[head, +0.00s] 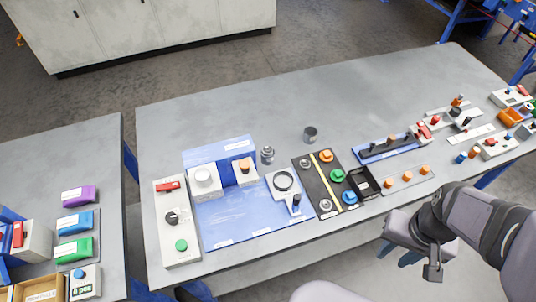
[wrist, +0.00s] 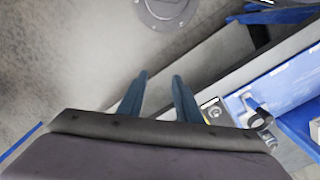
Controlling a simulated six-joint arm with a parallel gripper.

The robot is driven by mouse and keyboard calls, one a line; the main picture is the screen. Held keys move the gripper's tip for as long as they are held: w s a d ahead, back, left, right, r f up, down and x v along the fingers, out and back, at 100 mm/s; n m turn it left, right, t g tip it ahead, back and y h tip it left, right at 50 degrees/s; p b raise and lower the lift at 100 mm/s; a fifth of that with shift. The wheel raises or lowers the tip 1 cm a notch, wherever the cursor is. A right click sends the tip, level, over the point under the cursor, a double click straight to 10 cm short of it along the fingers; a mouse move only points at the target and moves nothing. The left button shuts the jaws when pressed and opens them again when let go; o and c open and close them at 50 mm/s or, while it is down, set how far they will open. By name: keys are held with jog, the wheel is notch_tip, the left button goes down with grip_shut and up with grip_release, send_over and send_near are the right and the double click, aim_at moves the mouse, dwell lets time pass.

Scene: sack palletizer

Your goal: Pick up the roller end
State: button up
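My gripper (head: 397,254) hangs off the front edge of the main bench, at the lower right of the head view. In the wrist view its two blue fingers (wrist: 160,78) stand apart with nothing between them. On the bench a short dark grey hollow cylinder (head: 310,134) stands alone behind the black mat. A silvery stepped metal piece (head: 267,154) stands beside the blue board. I cannot tell for sure which of these is the roller end. Both are well to the left of my gripper and apart from it.
The blue board (head: 240,222) bears white blocks and a ring plate. The black mat (head: 327,180) carries coloured knobs. A control box (head: 177,222) stands left. Several small fixtures crowd the right end. The bench's back half (head: 330,95) is clear.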

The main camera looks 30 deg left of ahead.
jog(key=o, duration=0.7)
jog(key=shift+o, duration=0.2)
